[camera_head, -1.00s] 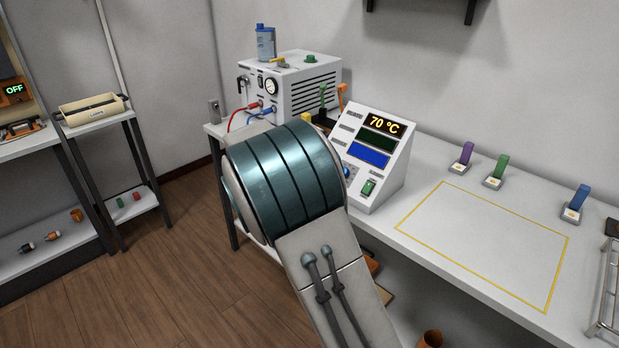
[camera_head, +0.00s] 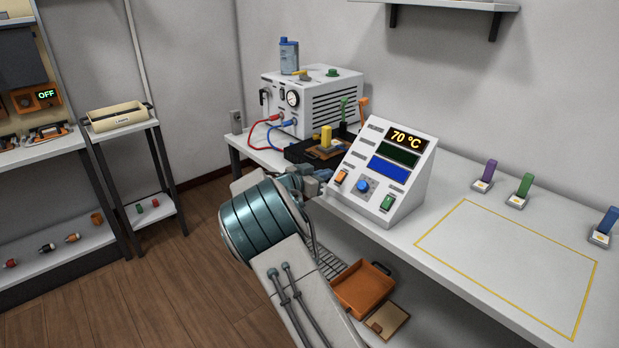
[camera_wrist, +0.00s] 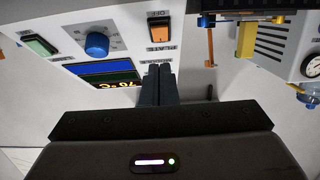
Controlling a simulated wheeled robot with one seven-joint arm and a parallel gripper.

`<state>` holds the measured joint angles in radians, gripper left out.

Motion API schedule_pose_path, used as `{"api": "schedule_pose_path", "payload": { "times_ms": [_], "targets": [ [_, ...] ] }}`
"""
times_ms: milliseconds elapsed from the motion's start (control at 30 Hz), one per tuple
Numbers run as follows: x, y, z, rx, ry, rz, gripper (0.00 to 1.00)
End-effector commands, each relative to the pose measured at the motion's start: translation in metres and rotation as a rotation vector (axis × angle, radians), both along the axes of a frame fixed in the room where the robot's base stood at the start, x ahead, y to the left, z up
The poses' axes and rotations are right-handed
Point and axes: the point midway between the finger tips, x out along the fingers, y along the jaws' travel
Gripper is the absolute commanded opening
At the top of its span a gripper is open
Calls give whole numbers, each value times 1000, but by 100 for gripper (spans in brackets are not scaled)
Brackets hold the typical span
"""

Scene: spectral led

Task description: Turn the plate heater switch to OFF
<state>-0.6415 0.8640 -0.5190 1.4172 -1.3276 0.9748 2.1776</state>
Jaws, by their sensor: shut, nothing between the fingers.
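The white control box (camera_head: 408,160) stands on the bench and its top display reads 70 °C. The orange plate switch (camera_head: 341,178) is at the lower left of its sloped front. In the wrist view the orange switch (camera_wrist: 159,31) appears upside down, between an OFF label and a PLATE label. My gripper (camera_head: 324,175) is shut and empty, just left of the switch in the head view. In the wrist view the shut fingertips (camera_wrist: 160,69) point at the panel, just short of the switch. I cannot tell whether they touch the panel.
A blue knob (camera_head: 362,186) and a green switch (camera_head: 388,202) sit right of the orange switch. A dark plate with a yellow block (camera_head: 326,137) lies behind my gripper. A pump box (camera_head: 325,90) with hoses stands at the back. The yellow-outlined bench area (camera_head: 510,265) is clear.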

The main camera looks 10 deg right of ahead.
Motion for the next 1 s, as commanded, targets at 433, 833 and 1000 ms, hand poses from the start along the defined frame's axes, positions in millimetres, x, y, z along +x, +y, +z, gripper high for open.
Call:
{"api": "schedule_pose_path", "payload": {
  "times_ms": [433,833,1000],
  "targets": [
    [14,-19,-33,1,0,1,0],
    [14,-19,-37,-6,-5,1,0],
    [15,-20,-44,-32,-24,2,0]
  ]
}}
